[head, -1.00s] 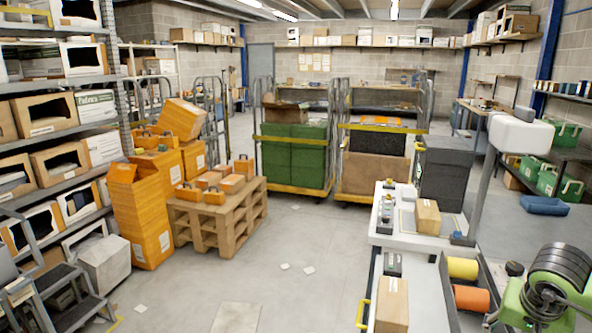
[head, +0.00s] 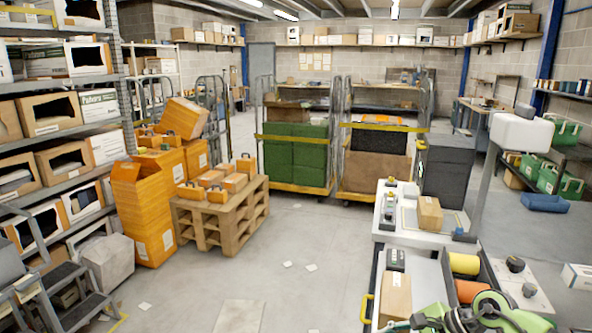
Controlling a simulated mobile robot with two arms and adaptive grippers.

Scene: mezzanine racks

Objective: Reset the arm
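A green and dark arm part (head: 495,312), which appears to be my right arm, folds in at the bottom right edge. It is cut off by the frame and covers the lower end of the near workbench. No fingertips of my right gripper can be made out. My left arm and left gripper do not show.
A workbench (head: 407,238) with cardboard boxes, a small dark device (head: 395,259) and yellow (head: 463,264) and orange (head: 470,290) rolls stands at right. A pallet (head: 233,222) holds orange cases. Roll cages (head: 296,188) stand behind. Grey floor (head: 280,250) is open in the middle.

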